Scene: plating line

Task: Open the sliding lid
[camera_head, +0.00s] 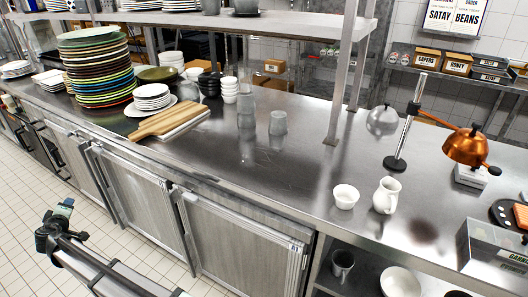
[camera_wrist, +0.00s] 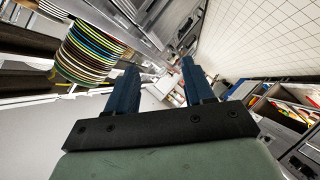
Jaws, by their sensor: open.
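A clear box with a label starting "GARN" (camera_head: 497,262) stands at the right front end of the steel counter, partly cut off by the picture's edge. Its top looks flat and see-through; I cannot tell whether this top is a sliding lid or how far it is open. My gripper (camera_wrist: 157,78) shows in the wrist view with its two dark blue fingers apart and nothing between them. In the head view my arm is at the lower left, in front of the counter and far from the box.
The steel counter (camera_head: 300,165) holds a tall stack of coloured plates (camera_head: 98,70), a wooden board (camera_head: 170,118), a white bowl (camera_head: 345,196), a white jug (camera_head: 386,195) and a copper lamp (camera_head: 466,147). An overhead shelf on posts spans the back.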

